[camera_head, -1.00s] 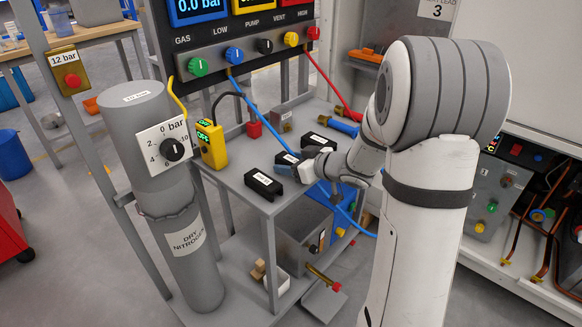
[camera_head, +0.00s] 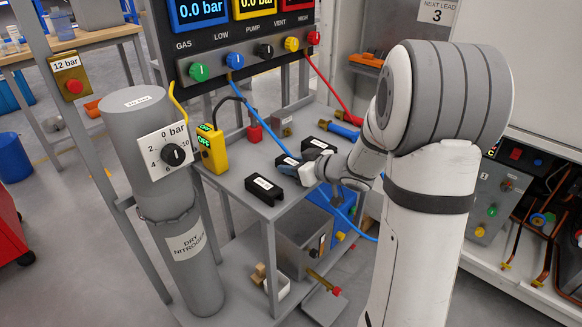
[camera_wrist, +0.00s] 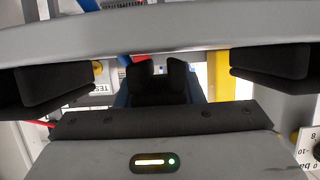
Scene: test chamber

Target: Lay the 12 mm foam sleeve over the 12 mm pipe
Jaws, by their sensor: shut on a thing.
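My gripper (camera_head: 304,173) is at the bench shelf, beside a blue holder with a black, labelled top (camera_head: 287,165). In the wrist view its two black jaws stand left and right, and a dark foam sleeve (camera_wrist: 158,84) with a U-shaped end shows between them. My gripper is shut on this sleeve; the contact itself is not clearly visible. The sleeve's size label cannot be read. Copper pipes (camera_head: 519,240) run in the open cabinet at the right; which is the 12 mm pipe cannot be told.
Labelled black blocks stand on the shelf left (camera_head: 263,188) and behind (camera_head: 318,144) my gripper. A yellow meter (camera_head: 212,150) stands at the shelf's left end. Blue (camera_head: 258,122) and red (camera_head: 325,80) hoses cross nearby. A grey nitrogen cylinder (camera_head: 180,235) stands at left.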

